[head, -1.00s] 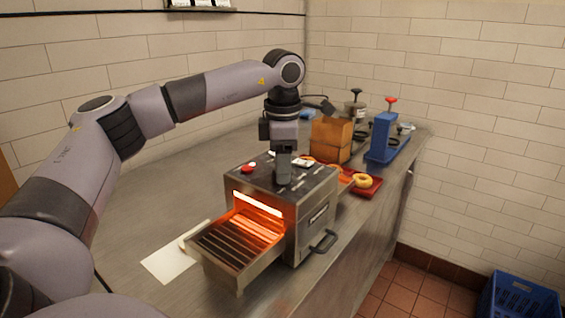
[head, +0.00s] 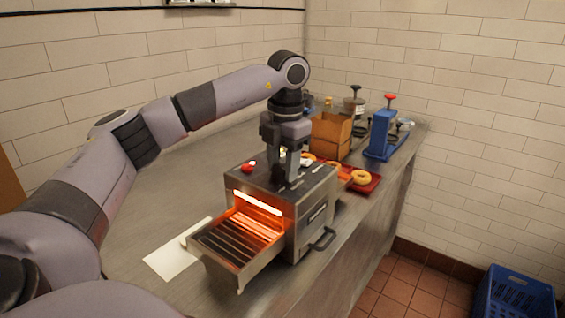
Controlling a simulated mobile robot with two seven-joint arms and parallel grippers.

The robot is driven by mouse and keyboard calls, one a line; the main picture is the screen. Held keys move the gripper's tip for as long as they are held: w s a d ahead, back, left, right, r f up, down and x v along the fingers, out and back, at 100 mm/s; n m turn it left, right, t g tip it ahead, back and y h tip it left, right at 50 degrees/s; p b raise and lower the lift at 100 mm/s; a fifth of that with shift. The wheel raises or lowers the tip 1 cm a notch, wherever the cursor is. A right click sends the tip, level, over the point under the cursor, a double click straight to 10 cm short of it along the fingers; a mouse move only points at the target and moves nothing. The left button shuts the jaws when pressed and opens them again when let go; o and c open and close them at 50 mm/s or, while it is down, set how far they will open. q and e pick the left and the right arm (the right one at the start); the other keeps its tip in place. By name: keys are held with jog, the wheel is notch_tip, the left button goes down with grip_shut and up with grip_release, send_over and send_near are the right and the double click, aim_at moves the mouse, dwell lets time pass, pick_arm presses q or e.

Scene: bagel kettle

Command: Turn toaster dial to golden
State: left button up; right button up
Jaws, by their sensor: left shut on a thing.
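The toaster (head: 312,215) is a steel box on the counter. Its front slot glows orange above a slatted tray (head: 222,251). A red knob (head: 247,168) and small pale parts show on its top. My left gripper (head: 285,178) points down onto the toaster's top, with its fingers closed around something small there. The fingers hide most of what they hold; it stands where a dial would be, but its marking cannot be read. My right gripper is not in view.
Bagels (head: 361,177) lie on a red tray (head: 373,187) behind the toaster. A white sheet (head: 170,262) lies left of the toaster tray. A blue crate (head: 515,296) is on the floor.

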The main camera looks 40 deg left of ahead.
pick_arm(q)
jog(key=shift+n, duration=0.3)
jog(key=o, duration=1)
jog(key=shift+o, duration=0.2)
jog(key=shift+d+r, duration=0.2)
jog(key=shift+r, duration=3.4)
